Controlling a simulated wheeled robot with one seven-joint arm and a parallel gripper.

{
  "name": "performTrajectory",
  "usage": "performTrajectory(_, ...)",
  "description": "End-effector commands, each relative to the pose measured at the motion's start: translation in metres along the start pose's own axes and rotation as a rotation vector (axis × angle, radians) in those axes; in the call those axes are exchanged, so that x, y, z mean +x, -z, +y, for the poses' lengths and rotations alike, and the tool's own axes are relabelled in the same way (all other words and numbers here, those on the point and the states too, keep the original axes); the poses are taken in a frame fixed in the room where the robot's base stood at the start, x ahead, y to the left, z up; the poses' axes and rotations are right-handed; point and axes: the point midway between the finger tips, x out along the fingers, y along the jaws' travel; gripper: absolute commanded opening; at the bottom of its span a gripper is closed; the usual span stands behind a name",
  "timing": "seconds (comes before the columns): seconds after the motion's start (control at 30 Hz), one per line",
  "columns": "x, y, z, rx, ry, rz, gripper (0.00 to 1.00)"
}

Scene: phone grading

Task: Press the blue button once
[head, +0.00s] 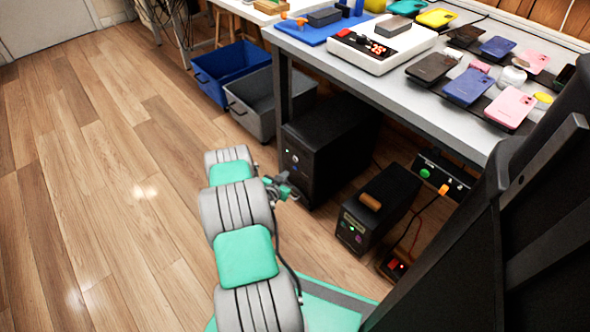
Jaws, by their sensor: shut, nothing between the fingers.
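No button shows as clearly blue. A black computer tower (335,140) stands on the floor under the workbench, with a small round pale button (295,158) on its front. My gripper (286,189) is small in view, shut and empty, just in front of the tower's lower front. Whether it touches the tower cannot be told.
Blue bin (225,68) and grey bin (262,98) stand left of the tower. The workbench (455,125) overhead carries phones and a white console. A red-lit switch box (398,265) with cables lies at right. The wooden floor at left is clear.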

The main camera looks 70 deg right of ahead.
Motion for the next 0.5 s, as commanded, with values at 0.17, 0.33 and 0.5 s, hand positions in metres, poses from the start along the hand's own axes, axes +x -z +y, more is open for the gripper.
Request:
performTrajectory(0.17,0.0100,0.0050,0.0054,0.000,0.000,0.002,0.00)
performTrajectory(0.33,0.0108,0.0063,0.0056,0.000,0.001,0.001,0.00)
performTrajectory(0.5,0.0105,0.0061,0.0055,-0.001,0.001,0.001,0.00)
